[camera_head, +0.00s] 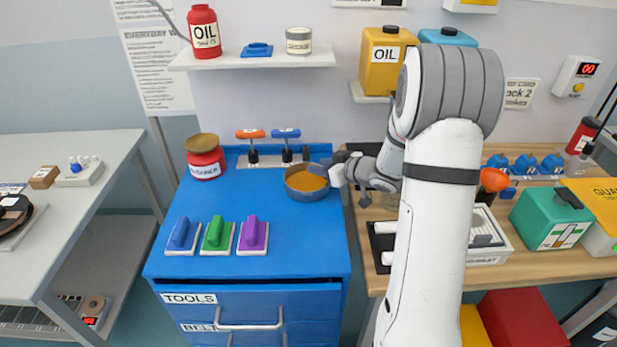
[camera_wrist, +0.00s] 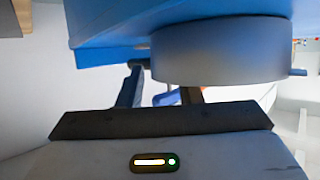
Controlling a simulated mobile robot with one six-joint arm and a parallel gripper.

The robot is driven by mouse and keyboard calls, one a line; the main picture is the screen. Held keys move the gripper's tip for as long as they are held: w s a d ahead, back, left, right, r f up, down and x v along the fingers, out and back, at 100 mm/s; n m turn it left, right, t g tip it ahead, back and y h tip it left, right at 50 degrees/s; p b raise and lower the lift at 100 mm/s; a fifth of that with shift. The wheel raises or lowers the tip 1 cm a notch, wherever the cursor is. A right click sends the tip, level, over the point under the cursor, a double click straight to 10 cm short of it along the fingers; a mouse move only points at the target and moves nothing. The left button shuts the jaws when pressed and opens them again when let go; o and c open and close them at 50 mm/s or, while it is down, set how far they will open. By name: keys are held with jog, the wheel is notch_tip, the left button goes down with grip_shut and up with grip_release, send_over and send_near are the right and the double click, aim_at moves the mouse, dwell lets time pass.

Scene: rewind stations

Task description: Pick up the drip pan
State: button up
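The drip pan is most likely the round grey pan (camera_head: 306,194) with an orange inside, at the right of the blue cabinet top (camera_head: 285,235). In the wrist view a grey round wall (camera_wrist: 222,52) fills the upper right, close to the fingers. My gripper (camera_head: 335,172) is at the pan's right side in the head view. In the wrist view my gripper (camera_wrist: 160,85) has its two fingers apart, with a gap showing between them. The pan hides part of the right finger. Whether a finger touches the pan is unclear.
Purple (camera_head: 253,234), green (camera_head: 217,234) and blue (camera_head: 184,234) handled blocks stand at the cabinet's front. A red tin (camera_head: 205,165) is at the back left. Orange (camera_head: 250,134) and blue (camera_head: 286,134) handles stand behind the pan. The cabinet's middle is clear.

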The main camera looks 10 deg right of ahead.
grip_shut()
jog(key=shift+r, duration=0.1)
dwell(0.4)
